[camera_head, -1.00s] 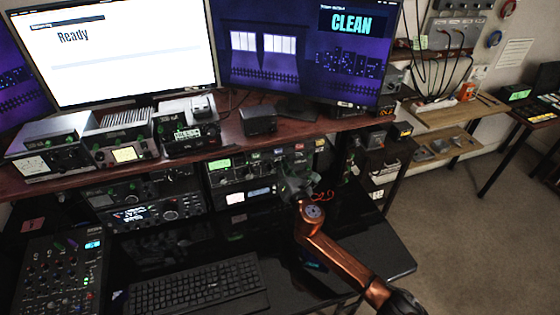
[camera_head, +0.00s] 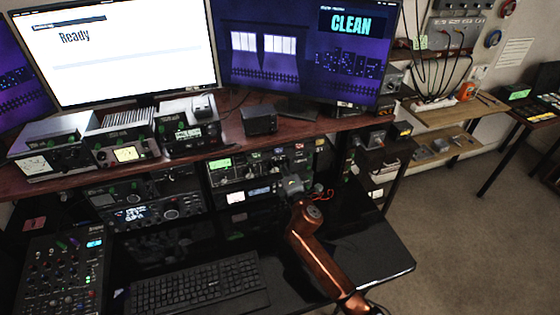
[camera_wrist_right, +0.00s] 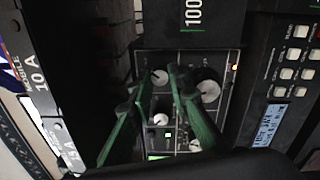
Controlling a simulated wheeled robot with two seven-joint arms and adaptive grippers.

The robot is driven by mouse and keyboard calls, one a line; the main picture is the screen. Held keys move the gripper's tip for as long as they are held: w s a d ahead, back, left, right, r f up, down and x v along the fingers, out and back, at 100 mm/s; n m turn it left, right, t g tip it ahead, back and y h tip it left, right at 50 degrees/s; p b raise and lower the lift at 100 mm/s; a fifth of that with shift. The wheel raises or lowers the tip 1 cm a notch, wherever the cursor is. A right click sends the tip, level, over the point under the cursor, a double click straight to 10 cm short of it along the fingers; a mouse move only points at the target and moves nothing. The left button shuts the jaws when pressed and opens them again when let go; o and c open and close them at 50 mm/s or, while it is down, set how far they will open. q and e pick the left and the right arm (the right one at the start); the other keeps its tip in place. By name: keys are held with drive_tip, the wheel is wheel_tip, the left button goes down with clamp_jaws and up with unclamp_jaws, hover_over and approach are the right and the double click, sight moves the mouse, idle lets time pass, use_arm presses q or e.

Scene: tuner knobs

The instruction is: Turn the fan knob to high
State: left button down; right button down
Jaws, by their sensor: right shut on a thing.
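The tuner panel (camera_head: 237,178) sits under the desk shelf, with a green display, lit meters and small knobs. My right gripper (camera_head: 290,180) is at the right part of this panel and hides the controls behind it. In the right wrist view, the two green fingers of my right gripper (camera_wrist_right: 164,76) reach the panel, shut on a small round knob (camera_wrist_right: 160,77) with a pale face. Another larger knob (camera_wrist_right: 208,90) is just right of the fingers, and a white knob (camera_wrist_right: 161,119) is below. Knob labels are too small to read. My left gripper is out of view.
A keyboard (camera_head: 195,286) and a mixer (camera_head: 62,275) lie on the black desk. A dark shelf edge (camera_head: 100,178) runs above the tuner panel. The desk surface right of my right arm (camera_head: 375,260) is clear.

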drive_tip(key=shift+f+m, duration=0.1)
drive_tip(key=shift+m, duration=0.2)
drive_tip(key=c, duration=2.1)
unclamp_jaws()
drive_tip(key=v, duration=1.2)
drive_tip(key=shift+a, duration=0.15)
